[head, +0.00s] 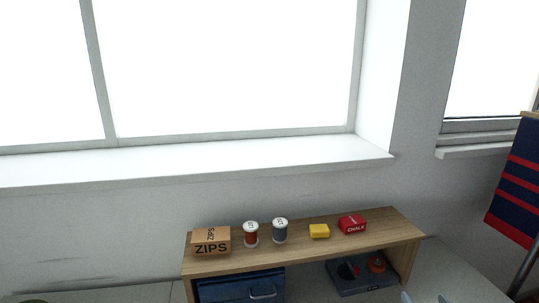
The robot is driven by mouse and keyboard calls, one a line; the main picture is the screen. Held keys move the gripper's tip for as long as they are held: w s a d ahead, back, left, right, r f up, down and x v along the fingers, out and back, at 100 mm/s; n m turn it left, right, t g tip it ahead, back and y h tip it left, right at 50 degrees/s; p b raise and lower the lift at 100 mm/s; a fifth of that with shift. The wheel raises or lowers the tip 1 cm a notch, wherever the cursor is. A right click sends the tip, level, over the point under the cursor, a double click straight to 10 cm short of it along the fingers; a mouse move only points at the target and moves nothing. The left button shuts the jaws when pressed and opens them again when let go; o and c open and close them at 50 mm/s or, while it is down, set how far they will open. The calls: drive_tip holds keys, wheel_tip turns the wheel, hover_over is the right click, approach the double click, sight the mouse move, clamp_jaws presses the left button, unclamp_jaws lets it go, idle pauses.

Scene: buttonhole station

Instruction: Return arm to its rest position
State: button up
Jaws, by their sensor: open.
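Two pale blue-grey tips poke up at the bottom edge, right of centre, and look like the fingers of my gripper (424,298). They stand apart with nothing visible between them. The rest of the gripper and my arm are below the picture. The tips are in front of the right end of a wooden shelf (375,227), over the grey table top (455,281). I cannot tell whether they touch anything.
On the shelf are a ZIPS box (211,241), a red spool (251,234), a blue-grey spool (280,231), a yellow block (319,231) and a red CHALK box (352,225). Below are a blue case (240,287) and a dark tray (378,287). Striped cloth (515,195) hangs right.

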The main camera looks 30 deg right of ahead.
drive_tip(key=s+a+r+n+t+y, duration=0.1)
drive_tip(key=s+a+r+n+t, duration=0.15)
drive_tip(key=s+a, duration=0.65)
drive_tip(key=s+a+r+n+t+y, duration=0.1)
drive_tip(key=s+a+r+t, duration=0.15)
drive_tip(key=a, duration=1.35)
drive_tip(key=s+a+n+g+y, duration=0.2)
drive_tip(key=s+a+y, duration=0.4)
drive_tip(key=s+a, duration=0.5)
drive_tip(key=shift+f+n, duration=0.15)
drive_tip(key=shift+n, duration=0.6)
